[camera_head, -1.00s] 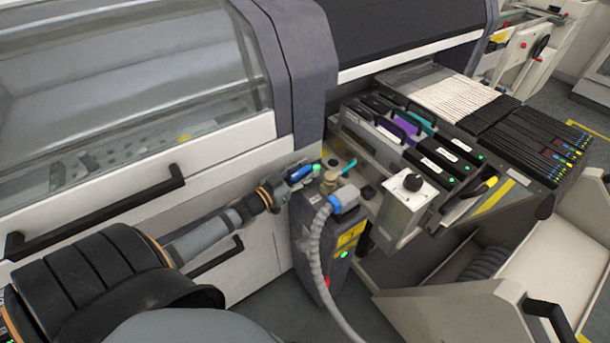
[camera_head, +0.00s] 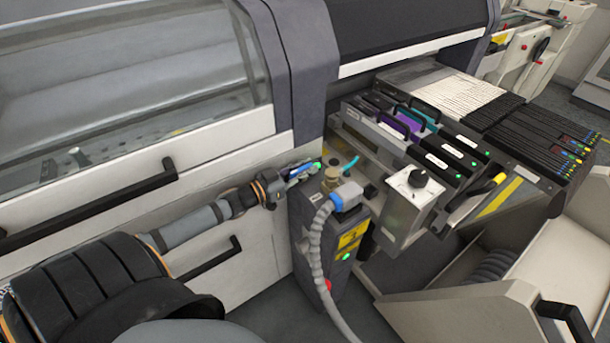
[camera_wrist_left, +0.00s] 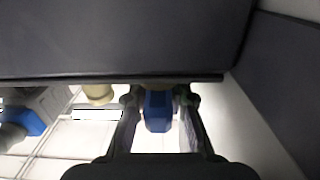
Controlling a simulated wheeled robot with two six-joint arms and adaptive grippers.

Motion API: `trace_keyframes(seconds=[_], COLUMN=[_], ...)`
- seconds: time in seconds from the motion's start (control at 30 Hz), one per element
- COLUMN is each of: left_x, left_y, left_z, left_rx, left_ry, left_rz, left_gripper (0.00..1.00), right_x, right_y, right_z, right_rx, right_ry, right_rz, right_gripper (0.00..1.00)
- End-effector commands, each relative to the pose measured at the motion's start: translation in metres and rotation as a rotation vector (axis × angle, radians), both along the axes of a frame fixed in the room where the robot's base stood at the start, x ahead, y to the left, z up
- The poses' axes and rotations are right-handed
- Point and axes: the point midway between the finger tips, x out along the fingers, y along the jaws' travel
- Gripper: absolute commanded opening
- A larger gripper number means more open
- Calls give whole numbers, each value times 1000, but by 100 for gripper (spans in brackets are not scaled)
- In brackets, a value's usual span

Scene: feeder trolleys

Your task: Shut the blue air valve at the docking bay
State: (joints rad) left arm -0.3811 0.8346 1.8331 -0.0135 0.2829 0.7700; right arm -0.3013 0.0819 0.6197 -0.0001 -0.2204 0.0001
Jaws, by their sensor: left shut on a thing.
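The blue air valve handle (camera_wrist_left: 158,112) sits between the two fingers of my left gripper in the left wrist view. My left gripper (camera_wrist_left: 160,108) is shut on it. In the head view my left gripper (camera_head: 298,174) is at the top left edge of the dark docking unit (camera_head: 318,235), beside the white machine front. Little of the blue handle shows there, as the fingers cover most of it. My right gripper is not in view.
A brass fitting (camera_head: 331,179) and a grey hose (camera_head: 316,245) with a blue collar (camera_head: 336,201) stand just right of the gripper. A teal lever (camera_head: 350,163) is behind them. A silver box with a black knob (camera_head: 410,200) and the feeder rack are further right.

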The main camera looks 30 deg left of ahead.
Motion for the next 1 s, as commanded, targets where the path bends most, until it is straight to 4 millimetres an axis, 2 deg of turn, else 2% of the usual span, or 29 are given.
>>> trace_keyframes(seconds=[0.3, 0.33, 0.5, 1.0], left_x=[-1, -1, -1, 0], left_y=[0, 0, 0, 0], left_z=[-2, -2, -1, 2], left_rx=[0, 0, 0, -3], left_ry=[5, 5, 4, 3], left_rz=[-10, -10, -10, 1], left_gripper=[0, 20, 42, 42], right_x=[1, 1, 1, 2], right_y=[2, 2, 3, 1], right_z=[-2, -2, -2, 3], right_rx=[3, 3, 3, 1], right_ry=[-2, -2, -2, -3], right_rz=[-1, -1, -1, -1], right_gripper=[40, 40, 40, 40])
